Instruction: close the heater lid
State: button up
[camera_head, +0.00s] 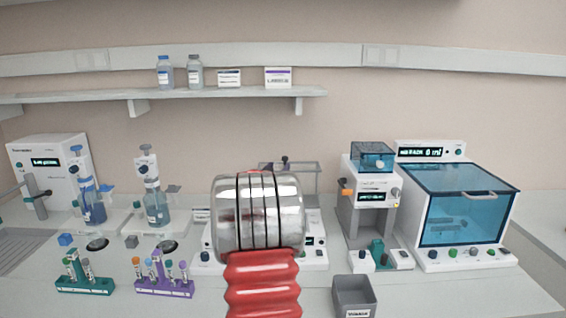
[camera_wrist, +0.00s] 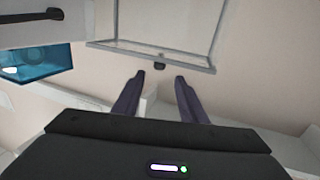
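The heater (camera_head: 314,244) stands on the bench mid-picture in the head view, mostly hidden behind my arm. Its clear lid with a grey frame (camera_head: 319,182) is raised, standing open above it, with a small dark knob (camera_head: 285,159) at its top edge. In the wrist view the lid's grey frame (camera_wrist: 190,63) fills the upper middle. The knob (camera_wrist: 159,66) hangs from its edge, just beyond the fingertips and roughly midway between them. My gripper (camera_wrist: 160,77) is open and empty, apart from the knob. The head view hides my gripper behind my arm.
To the right stand a small device with a blue clear cover (camera_head: 372,157) and a large blue-lidded bath (camera_head: 462,203). A grey bin (camera_head: 354,296) is at the front. Green (camera_head: 84,286) and purple (camera_head: 164,288) tube racks are at left. A shelf (camera_head: 200,94) runs above.

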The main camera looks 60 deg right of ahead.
aim_at(283, 159)
jog(key=shift+x, duration=3.75)
jog(key=shift+c, duration=0.5)
grip_shut()
jog(key=shift+w+r, duration=0.1)
